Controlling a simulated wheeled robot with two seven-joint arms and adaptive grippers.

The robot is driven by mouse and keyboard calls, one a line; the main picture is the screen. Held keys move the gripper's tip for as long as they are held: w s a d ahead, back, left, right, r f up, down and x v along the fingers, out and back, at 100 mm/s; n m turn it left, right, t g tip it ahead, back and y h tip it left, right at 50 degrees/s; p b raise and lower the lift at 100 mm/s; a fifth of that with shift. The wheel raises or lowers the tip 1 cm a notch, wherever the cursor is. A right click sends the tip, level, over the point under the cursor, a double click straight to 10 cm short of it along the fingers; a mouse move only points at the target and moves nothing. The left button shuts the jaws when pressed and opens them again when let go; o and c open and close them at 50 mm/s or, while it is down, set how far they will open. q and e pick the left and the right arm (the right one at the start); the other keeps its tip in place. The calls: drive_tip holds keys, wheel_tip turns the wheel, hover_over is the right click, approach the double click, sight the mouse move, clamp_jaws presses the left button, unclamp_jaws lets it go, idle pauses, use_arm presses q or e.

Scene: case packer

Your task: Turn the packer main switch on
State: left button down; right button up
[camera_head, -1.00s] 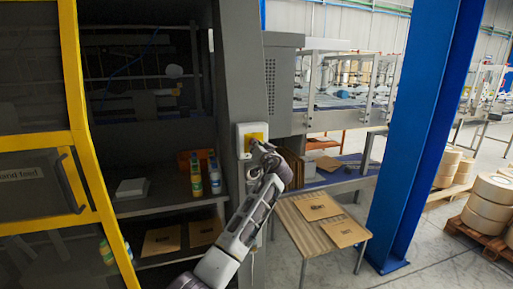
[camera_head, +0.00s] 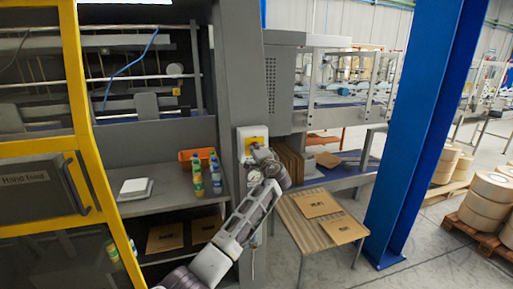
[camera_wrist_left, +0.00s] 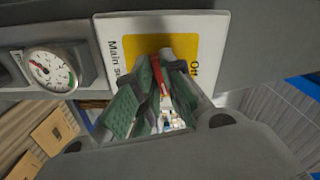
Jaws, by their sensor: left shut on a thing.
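The packer main switch is on a white plate (camera_head: 241,131) with a yellow field, on the grey machine post. In the left wrist view the plate (camera_wrist_left: 112,70) reads "Main" and "Off", with a red handle (camera_wrist_left: 162,88) in front of the yellow field (camera_wrist_left: 207,45). My left gripper (camera_head: 255,150) is at the switch; in the left wrist view its green-padded fingers (camera_wrist_left: 163,68) are shut on the red handle from both sides. The fingers hide much of the handle, so I cannot tell its exact setting. My right gripper is not in view.
A gauge (camera_wrist_left: 48,70) sits beside the switch plate. A yellow-framed guard door (camera_head: 75,95) stands left. Bottles (camera_head: 197,178) and an orange bin (camera_head: 186,157) are on the machine shelf. A slatted table (camera_head: 296,222) with cardboard and a blue column (camera_head: 420,120) stand right.

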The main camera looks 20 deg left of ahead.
use_arm(q)
drive_tip(key=m+p, duration=0.2)
drive_tip(key=m, duration=0.1)
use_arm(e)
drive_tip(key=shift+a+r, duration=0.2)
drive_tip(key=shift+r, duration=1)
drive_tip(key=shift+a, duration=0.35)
use_arm(q)
drive_tip(key=c, duration=1.5)
unclamp_jaws()
drive_tip(key=shift+d, duration=0.1)
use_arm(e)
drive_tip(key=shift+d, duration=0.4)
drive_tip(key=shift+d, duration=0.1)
use_arm(q)
drive_tip(key=shift+s+d, duration=0.1)
drive_tip(key=shift+s, duration=0.05)
